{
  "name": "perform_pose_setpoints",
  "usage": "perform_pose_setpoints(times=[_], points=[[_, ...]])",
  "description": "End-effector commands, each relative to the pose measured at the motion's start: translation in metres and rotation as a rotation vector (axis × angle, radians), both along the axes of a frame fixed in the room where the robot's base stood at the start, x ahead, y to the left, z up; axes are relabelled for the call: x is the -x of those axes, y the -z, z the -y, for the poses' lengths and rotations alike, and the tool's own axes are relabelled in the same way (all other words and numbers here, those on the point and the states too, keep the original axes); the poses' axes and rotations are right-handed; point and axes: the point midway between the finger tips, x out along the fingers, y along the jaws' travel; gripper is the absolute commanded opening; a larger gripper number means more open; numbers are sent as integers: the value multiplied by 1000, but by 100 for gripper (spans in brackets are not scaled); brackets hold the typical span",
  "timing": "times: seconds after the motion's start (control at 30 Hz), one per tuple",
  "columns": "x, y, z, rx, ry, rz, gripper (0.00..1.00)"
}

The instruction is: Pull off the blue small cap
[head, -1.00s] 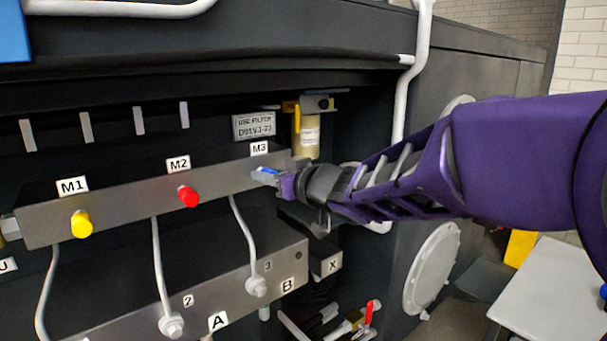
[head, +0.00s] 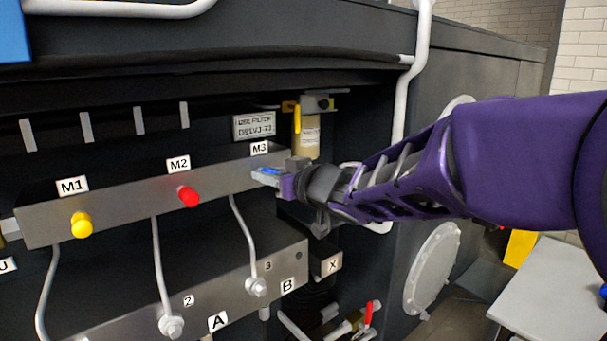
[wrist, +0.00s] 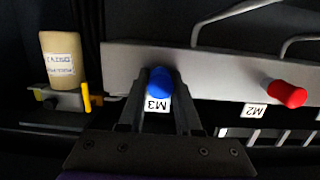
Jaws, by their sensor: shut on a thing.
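The blue small cap (wrist: 160,82) sits at the M3 place on the upper grey manifold block (head: 130,199). In the wrist view it lies between the two fingers of my gripper (wrist: 159,98). In the head view my gripper (head: 268,176) reaches in from the right and covers most of the cap; only a bit of blue shows. The gripper is shut on the cap. The cap is at or very near the block's front face; any gap behind it cannot be told. The M3 label (head: 259,148) is above it.
A red cap (head: 189,196) at M2 and a yellow cap (head: 81,224) at M1 are on the same block. A filter (head: 306,135) with a yellow lever stands behind my gripper. Thin grey pipes run down to a lower block (head: 200,299). A white handrail (head: 403,100) is above my arm.

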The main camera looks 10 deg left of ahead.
Motion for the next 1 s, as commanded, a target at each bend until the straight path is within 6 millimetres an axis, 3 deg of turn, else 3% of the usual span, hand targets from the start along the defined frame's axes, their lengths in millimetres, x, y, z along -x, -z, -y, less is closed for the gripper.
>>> perform_pose_setpoints(times=[0.57,1.0], points=[[1,0,2,0,0,0,0],[15,-1,18,0,0,0,0]])
